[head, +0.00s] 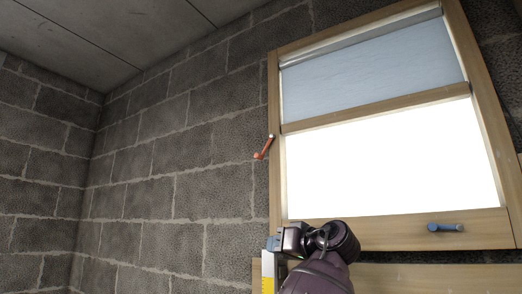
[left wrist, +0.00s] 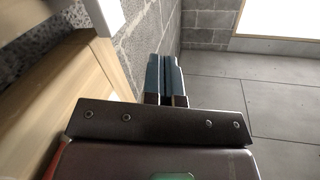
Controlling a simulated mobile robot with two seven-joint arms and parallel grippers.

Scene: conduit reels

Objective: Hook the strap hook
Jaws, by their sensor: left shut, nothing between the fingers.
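A small orange-red hook-like piece (head: 264,147) is on the block wall just left of the window frame in the head view; I cannot tell for sure that it is the strap hook. My left gripper (head: 273,244) is low in the head view, in front of the frame's lower left corner and below the orange piece, apart from it. In the left wrist view its two dark blue fingers (left wrist: 166,78) are together with nothing between them. A red strip (left wrist: 57,160) shows at the lower left edge of that view, partly hidden by my wrist. My right gripper is not in view.
A wooden window frame (head: 275,105) holds a bright pane (head: 390,160) and a grey-blue blind (head: 375,70). A blue handle (head: 445,228) sticks out from its bottom rail. A yellow-edged piece (head: 268,272) stands beside my left wrist. The wall to the left (head: 150,150) is clear.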

